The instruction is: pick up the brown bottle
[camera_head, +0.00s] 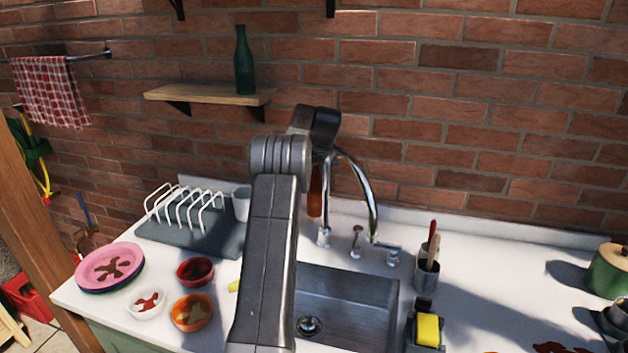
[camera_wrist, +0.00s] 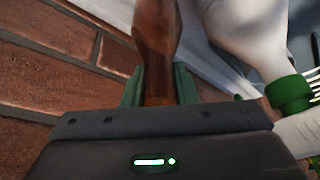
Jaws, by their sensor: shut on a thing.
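The brown bottle (camera_head: 316,192) hangs below my gripper (camera_head: 320,150) in the head view, above the counter behind the sink and just left of the tap. In the wrist view the brown bottle (camera_wrist: 157,35) lies between the two green fingers of my gripper (camera_wrist: 160,88), which are shut on it. My own arm hides part of the gripper in the head view. The bottle's far end runs out of the wrist view.
The tap (camera_head: 370,200) stands close on the right of the bottle, behind the sink (camera_head: 350,295). A utensil cup (camera_head: 427,275) and yellow sponge (camera_head: 428,328) are further right. A white dish rack (camera_head: 185,208) is left. A green bottle (camera_head: 244,65) stands on the wall shelf (camera_head: 200,94).

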